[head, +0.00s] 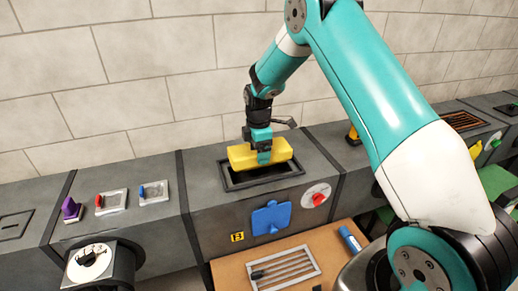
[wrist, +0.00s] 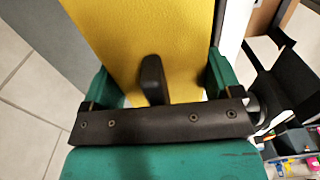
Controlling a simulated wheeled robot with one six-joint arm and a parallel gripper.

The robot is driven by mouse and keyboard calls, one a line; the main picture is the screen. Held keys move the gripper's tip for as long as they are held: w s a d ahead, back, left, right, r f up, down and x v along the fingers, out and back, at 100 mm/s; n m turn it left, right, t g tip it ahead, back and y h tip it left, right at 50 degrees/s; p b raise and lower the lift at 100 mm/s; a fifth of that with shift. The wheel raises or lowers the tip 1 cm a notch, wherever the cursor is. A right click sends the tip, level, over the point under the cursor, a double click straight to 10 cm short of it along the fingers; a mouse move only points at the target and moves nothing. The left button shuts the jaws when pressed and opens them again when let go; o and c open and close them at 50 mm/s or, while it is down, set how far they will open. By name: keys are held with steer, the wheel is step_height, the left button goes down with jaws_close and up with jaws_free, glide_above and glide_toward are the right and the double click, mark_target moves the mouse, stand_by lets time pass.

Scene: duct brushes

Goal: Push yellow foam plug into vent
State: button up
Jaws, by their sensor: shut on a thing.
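The yellow foam plug (head: 241,157) is a long block held at the top of the grey duct. My gripper (head: 263,156) is shut on it around its middle, from above. The vent (head: 235,184) is a dark rectangular opening with a black frame in the duct's top face. The plug is over the rear part of the vent and lies roughly along it. I cannot tell whether its underside touches the frame. In the wrist view the plug (wrist: 140,30) fills the space between the green fingers of my gripper (wrist: 160,88). The plug's far end is out of that view.
A blue plate (head: 271,218) and a round dial with a red knob (head: 316,196) are on the duct's front. Red and blue switches (head: 111,201) and a purple item (head: 71,209) are on the left section. A tiled wall (head: 150,60) stands close behind.

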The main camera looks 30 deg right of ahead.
steer(key=shift+f+b, duration=1.9)
steer(key=shift+f, duration=1.1)
steer(key=shift+s+f, duration=0.1)
steer(key=shift+f, duration=0.05)
